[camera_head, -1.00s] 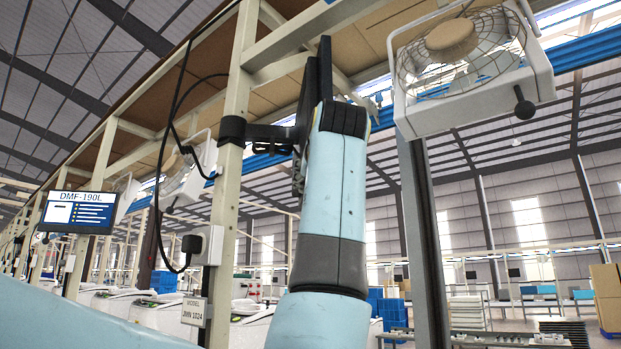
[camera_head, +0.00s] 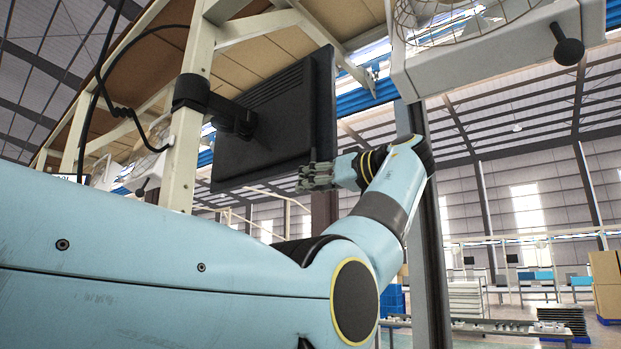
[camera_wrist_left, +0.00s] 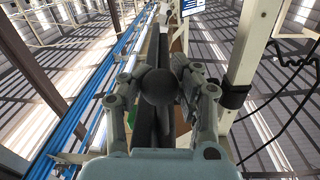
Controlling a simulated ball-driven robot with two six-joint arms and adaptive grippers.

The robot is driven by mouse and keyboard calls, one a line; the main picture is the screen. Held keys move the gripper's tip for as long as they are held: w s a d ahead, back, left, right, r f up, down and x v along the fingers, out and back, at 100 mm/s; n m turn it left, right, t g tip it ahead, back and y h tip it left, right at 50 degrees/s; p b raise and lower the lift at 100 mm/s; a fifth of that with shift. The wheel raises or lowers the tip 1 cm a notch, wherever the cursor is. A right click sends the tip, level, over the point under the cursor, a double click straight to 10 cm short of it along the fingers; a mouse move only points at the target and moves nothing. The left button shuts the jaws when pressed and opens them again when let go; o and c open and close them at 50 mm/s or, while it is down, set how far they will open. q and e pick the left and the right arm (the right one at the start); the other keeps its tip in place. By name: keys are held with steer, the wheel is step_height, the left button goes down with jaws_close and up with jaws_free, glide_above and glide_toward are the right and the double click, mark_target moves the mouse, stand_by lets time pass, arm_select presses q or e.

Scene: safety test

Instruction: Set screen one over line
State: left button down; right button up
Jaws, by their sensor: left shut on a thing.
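The black screen (camera_head: 290,115) hangs from a cream post (camera_head: 192,110) on a dark bracket arm (camera_head: 215,108). In the head view I see its back and right edge; its display face is hidden. My left gripper (camera_head: 318,178) is at its lower right corner and is shut on it. In the left wrist view my left gripper (camera_wrist_left: 155,105) has its fingers on both sides of a dark round knob (camera_wrist_left: 158,87), with the thin dark edge of the screen (camera_wrist_left: 152,50) running away behind it. My right gripper is not in view.
A white-framed caged fan (camera_head: 480,55) hangs at upper right, close to my left arm. A dark column (camera_head: 430,230) stands behind the arm. Black cables (camera_head: 100,85) hang left of the post. Blue rails run in the left wrist view (camera_wrist_left: 90,90).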

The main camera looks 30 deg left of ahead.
arm_select(q)
steer(key=shift+w+a+f, duration=0.1)
steer(key=shift+w+a, duration=0.05)
steer(key=shift+w, duration=0.25)
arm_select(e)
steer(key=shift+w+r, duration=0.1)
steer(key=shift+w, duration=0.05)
arm_select(q)
steer(key=c, duration=1.4)
jaws_free()
steer(key=o, duration=0.5)
steer(key=shift+w+d, duration=0.25)
steer(key=shift+d, duration=0.05)
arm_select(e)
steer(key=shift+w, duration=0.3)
arm_select(q)
steer(key=shift+s+a, duration=0.15)
steer(key=d, duration=0.5)
steer(key=s+d, duration=0.1)
steer(key=d, duration=0.1)
steer(key=shift+d, duration=0.25)
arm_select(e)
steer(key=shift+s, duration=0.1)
